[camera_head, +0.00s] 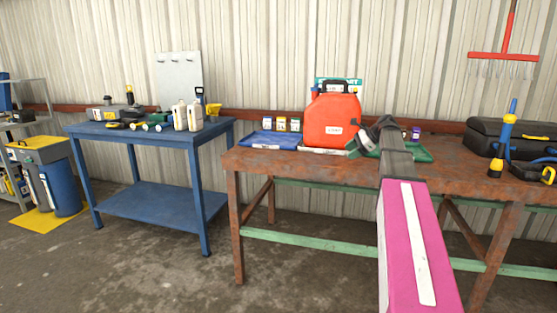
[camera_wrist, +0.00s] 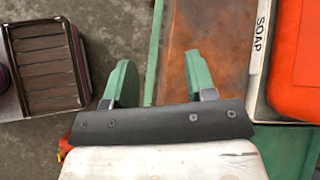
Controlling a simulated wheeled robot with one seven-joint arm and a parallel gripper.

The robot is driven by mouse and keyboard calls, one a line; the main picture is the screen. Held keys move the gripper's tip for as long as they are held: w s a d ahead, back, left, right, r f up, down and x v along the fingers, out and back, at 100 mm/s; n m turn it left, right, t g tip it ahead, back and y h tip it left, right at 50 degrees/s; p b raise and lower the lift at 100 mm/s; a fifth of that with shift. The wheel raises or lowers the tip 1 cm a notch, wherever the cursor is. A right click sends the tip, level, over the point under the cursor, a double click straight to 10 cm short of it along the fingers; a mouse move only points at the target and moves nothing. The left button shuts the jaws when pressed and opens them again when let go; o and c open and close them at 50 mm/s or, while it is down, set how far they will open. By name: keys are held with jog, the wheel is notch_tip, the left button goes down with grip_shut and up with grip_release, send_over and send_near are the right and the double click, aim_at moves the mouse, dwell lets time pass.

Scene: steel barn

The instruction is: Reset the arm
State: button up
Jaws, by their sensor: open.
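My arm, magenta with a white stripe, reaches out over the rusty brown table (camera_head: 300,174) in the head view. My gripper shows in the wrist view (camera_wrist: 160,82), its two green fingertips wide apart with nothing between them. Below and beyond the fingers are the tabletop (camera_wrist: 195,40), a green rail and bare floor. In the head view the end of my arm is dark and lies in front of the table's back part, so the fingers are hard to make out there.
A red jerrycan (camera_head: 333,122) stands on the table close to my arm, in or behind a white tray labelled SOAP (camera_wrist: 258,55). A blue tray (camera_head: 268,140), a green tray (camera_head: 420,154) and a black toolbox (camera_head: 490,138) are nearby. A blue workbench (camera_head: 150,137) stands left.

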jog(key=s+a+f+n+g+h, duration=0.1)
jog(key=s+a+f+n+h, duration=0.2)
jog(key=s+f, duration=0.6)
jog(key=s+a+f+n+g+h, duration=0.1)
jog(key=s+a+f+n+h, duration=0.2)
jog(key=s+f+n, duration=0.5)
jog(key=s+a+f+n+g+h, duration=0.1)
jog(key=s+a+f+n+h, duration=0.2)
jog(key=s+f, duration=0.8)
notch_tip(320, 180, down, 10)
jog(key=a+n, duration=0.2)
jog(key=shift+s+a+n, duration=0.25)
jog(key=shift+s+n, duration=0.05)
jog(key=shift+s, duration=0.05)
jog(key=shift+f, duration=0.1)
